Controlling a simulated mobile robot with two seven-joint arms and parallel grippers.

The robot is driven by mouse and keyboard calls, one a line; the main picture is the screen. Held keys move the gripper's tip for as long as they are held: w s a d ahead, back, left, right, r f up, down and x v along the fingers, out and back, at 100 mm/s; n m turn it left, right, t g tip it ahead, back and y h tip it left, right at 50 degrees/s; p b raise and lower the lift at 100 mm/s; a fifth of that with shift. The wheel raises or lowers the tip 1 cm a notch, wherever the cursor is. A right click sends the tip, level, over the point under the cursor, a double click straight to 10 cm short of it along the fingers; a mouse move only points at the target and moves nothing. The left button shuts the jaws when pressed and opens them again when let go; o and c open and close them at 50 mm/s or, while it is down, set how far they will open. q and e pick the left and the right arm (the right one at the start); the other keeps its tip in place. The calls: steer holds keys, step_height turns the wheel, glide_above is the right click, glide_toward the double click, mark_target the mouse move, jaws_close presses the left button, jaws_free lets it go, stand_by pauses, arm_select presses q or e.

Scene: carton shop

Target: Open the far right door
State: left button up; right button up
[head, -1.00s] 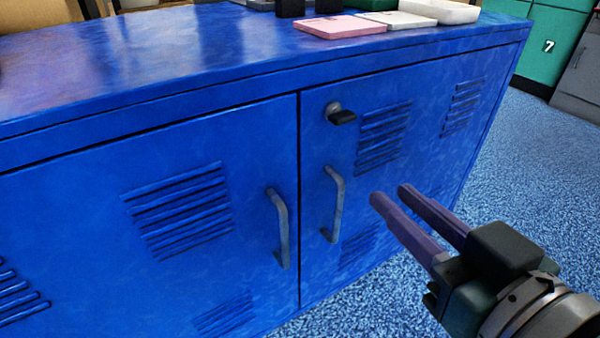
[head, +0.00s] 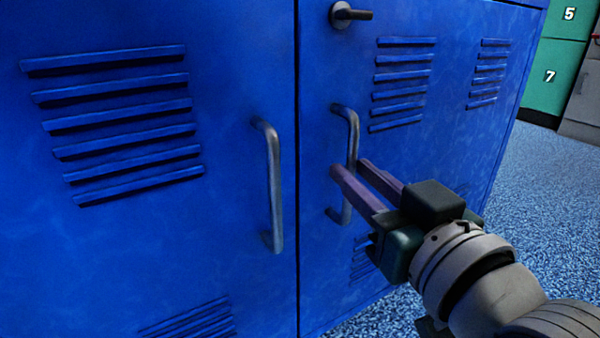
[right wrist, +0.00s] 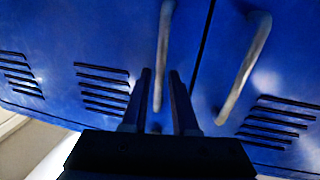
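The right door (head: 400,165) of the blue cabinet is shut, flush with the door to its left. My right gripper (head: 350,168) is open at that handle. In the right wrist view, the handle (right wrist: 164,45) runs between the spread fingertips (right wrist: 160,72); I cannot tell whether they touch it. My left gripper is not in view.
The left door (head: 225,80) is shut and has its own bar handle (head: 271,185) close by across the seam. Green numbered lockers (head: 560,65) and a grey cabinet (head: 583,105) stand at the far right. Speckled blue floor (head: 545,190) is free to the right.

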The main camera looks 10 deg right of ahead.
steer(key=shift+w+a+b, duration=0.15)
steer(key=shift+w+b, duration=0.25)
steer(key=shift+w, duration=0.65)
jaws_close()
stand_by(0.7)
